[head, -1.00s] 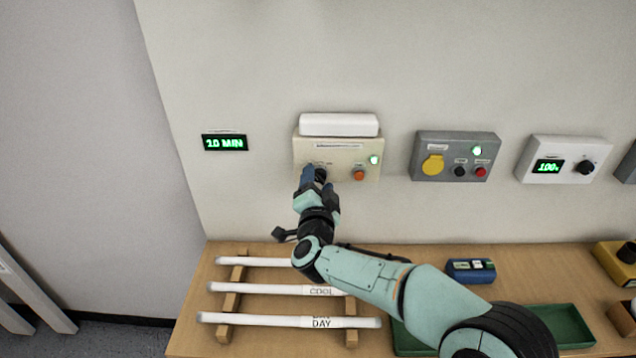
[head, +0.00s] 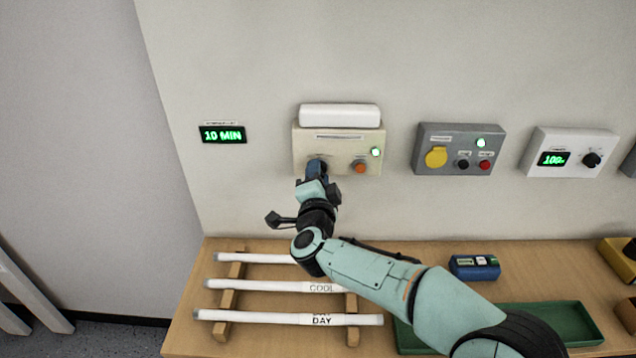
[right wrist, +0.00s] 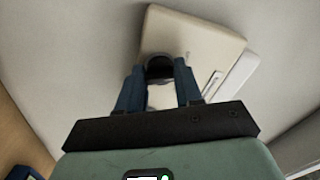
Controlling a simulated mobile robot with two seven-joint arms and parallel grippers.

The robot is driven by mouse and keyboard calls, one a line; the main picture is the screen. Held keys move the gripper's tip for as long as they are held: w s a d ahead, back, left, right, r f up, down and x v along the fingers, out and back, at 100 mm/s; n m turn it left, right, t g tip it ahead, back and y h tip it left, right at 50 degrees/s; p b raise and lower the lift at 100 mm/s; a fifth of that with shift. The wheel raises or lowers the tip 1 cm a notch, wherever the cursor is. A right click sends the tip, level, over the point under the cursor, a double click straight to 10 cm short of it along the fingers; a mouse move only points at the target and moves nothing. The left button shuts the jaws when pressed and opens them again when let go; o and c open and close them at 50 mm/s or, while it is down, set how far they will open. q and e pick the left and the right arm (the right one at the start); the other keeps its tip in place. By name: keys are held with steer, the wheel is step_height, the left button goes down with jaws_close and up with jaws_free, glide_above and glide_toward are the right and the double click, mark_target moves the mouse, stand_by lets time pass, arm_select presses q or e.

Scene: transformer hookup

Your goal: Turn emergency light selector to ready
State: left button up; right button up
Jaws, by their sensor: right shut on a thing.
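The emergency light unit is a cream box (head: 337,148) on the wall with a white lamp bar on top, a lit green lamp at its right and an orange button. My right gripper (head: 317,170) is at the lower left of its face, shut on the black selector knob. In the right wrist view the selector knob (right wrist: 159,67) sits between the two blue fingertips (right wrist: 160,85), in front of the cream box (right wrist: 195,45). The knob's pointer and position marks are hidden by the gripper. My left gripper is not in view.
A wall display (head: 223,134) reads 10 MIN. A grey box (head: 447,165) and a white box with a dial (head: 575,140) are mounted to the right. Below, a wooden table holds white tubes on a rack (head: 228,300), a blue device (head: 474,267) and a green tray (head: 560,312).

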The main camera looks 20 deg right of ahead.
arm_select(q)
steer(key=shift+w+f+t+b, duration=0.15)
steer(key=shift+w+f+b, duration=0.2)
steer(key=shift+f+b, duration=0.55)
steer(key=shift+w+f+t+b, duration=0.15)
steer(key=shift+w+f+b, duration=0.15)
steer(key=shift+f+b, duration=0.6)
arm_select(e)
steer(key=shift+m, duration=2.3)
steer(key=shift+r, duration=0.1)
steer(key=o, duration=1)
steer(key=shift+o, duration=0.2)
steer(key=shift+s, duration=0.1)
arm_select(q)
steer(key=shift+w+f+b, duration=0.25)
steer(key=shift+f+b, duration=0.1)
steer(key=shift+b, duration=0.25)
arm_select(e)
steer(key=v, duration=1.3)
steer(key=shift+s, duration=0.1)
